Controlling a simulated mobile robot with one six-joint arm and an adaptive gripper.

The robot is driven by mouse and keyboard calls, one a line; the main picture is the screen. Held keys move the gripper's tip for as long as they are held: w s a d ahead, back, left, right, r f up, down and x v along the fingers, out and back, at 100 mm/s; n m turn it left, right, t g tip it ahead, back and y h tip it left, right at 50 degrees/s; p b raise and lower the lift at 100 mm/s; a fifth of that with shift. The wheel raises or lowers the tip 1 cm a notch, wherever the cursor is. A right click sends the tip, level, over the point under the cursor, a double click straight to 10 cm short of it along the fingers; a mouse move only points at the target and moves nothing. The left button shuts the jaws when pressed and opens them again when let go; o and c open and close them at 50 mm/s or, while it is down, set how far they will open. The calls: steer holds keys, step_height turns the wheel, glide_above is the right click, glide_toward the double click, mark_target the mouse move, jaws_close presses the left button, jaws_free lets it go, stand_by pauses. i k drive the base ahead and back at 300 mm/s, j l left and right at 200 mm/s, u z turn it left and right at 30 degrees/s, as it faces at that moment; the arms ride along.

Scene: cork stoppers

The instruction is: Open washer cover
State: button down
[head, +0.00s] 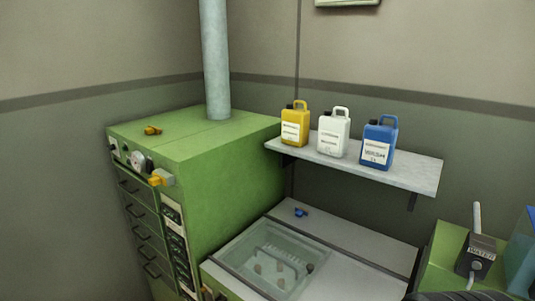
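The washer (350,250) is a light grey-topped bench unit with green sides, at the bottom centre of the head view. A clear glass-like cover (246,252) lies flat over its basin and looks closed. A small dark round knob (310,267) shows at the cover's right side. Several small brown pieces, likely cork stoppers (258,268), and a pale tray or rack show through the cover. My gripper is not in view, so its distance from the cover cannot be told.
A green cabinet (230,170) with drawers stands left of the washer. Yellow (295,127), white (333,135) and blue (378,147) jugs stand on a shelf (415,170) above it. A blue valve (300,212) sits behind the cover. A "WATER" box (482,252) is at right.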

mark_target(310, 268)
steer(key=i+j+z, duration=0.45)
steer(key=j, duration=0.2)
steer(key=i+j+z, duration=0.2)
steer(key=i+j, duration=0.05)
steer(key=j, duration=0.1)
